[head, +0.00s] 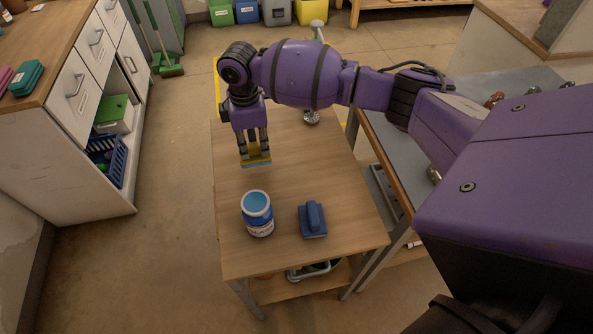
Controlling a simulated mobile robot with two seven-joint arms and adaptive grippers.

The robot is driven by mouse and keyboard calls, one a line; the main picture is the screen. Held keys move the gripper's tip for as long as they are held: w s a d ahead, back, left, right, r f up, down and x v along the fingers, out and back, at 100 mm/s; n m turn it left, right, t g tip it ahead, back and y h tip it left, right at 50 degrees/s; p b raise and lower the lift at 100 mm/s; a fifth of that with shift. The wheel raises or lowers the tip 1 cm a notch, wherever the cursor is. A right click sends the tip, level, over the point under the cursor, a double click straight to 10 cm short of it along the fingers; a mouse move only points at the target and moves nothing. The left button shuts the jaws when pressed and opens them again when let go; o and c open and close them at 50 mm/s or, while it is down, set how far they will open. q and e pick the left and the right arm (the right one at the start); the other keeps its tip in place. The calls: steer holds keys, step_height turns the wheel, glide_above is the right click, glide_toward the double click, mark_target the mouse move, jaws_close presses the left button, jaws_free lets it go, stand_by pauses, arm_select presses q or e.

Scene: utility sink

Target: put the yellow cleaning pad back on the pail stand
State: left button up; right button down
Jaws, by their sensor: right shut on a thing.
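My right gripper (254,150) points down over the small wooden stand (190,190) (290,170) and is shut on the yellow cleaning pad (257,160). The pad is yellow on top with a blue edge below. It is over the left part of the stand's top, behind a blue-and-white tub; I cannot tell whether it touches the wood. The fingers hide part of the pad. My left gripper does not show. I see no separate thing that is clearly a pail stand.
The blue-lidded tub (257,214) and a blue block with a handle (312,220) stand on the front half of the stand. A metal object (312,117) is at its back. A grey-topped table adjoins on the right. The stand's middle is clear.

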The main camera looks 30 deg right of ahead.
mark_target(255, 155)
step_height(255, 155, down, 5)
steer(key=shift+w+f, duration=0.1)
steer(key=c, duration=1.6)
jaws_free()
steer(key=shift+o, duration=0.2)
step_height(255, 155, up, 12)
steer(key=shift+r, duration=0.1)
